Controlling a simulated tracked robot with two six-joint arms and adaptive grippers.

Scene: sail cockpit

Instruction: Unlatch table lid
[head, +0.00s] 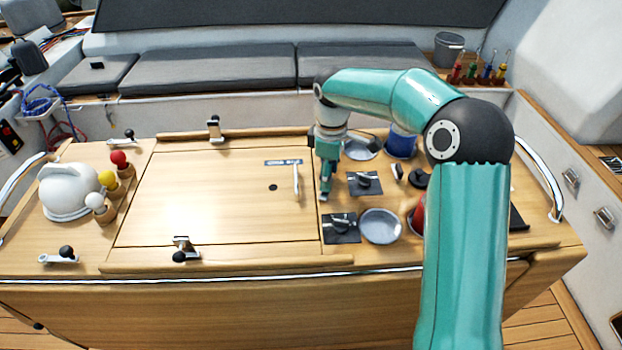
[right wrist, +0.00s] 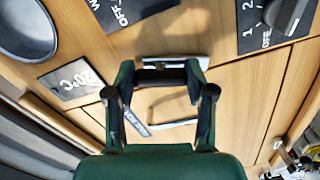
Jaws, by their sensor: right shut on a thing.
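The pale wooden table lid (head: 205,195) lies flat and closed in the table top. It has a pull handle (head: 296,183), a small dark hole and a label. One latch (head: 214,127) stands at its far edge and another latch (head: 182,249), with a black knob, at its near edge. My right gripper (head: 325,195) points down beside the lid's right edge. In the right wrist view its fingers (right wrist: 162,90) are closed on the black grip of a right-edge latch (right wrist: 176,61), whose metal plate shows. In the head view the gripper hides this latch. My left gripper is out of view.
Right of my gripper are black switch panels (head: 341,228), a round grey dish (head: 380,226) and a blue cup (head: 401,144). On the left are a white winch-like dome (head: 68,190) and red, yellow and white knobs (head: 119,158). The lid's surface is clear.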

